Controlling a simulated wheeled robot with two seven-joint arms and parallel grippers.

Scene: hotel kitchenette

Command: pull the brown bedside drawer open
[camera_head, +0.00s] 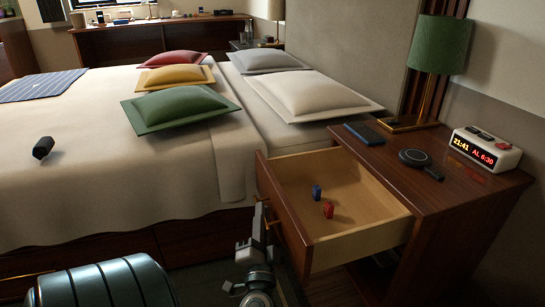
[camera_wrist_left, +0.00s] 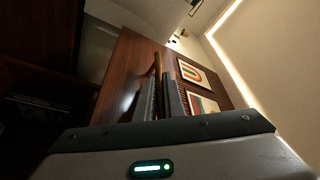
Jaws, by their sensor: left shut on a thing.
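The brown bedside drawer (camera_head: 283,220) stands well out from the nightstand (camera_head: 467,200), with its pale wooden inside showing. A small blue object (camera_head: 316,191) and a small red object (camera_head: 328,209) lie in it. My left gripper (camera_head: 262,220) is at the drawer's front, shut on the brass handle (camera_head: 271,223). In the left wrist view, its two fingers (camera_wrist_left: 160,92) are on either side of the brass bar (camera_wrist_left: 157,62), before the brown drawer front (camera_wrist_left: 127,70). The gripped part of the handle is mostly hidden. My right gripper is not in view.
The bed (camera_head: 90,190) with pillows stands close on the drawer's left. Little floor shows near the gripper.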

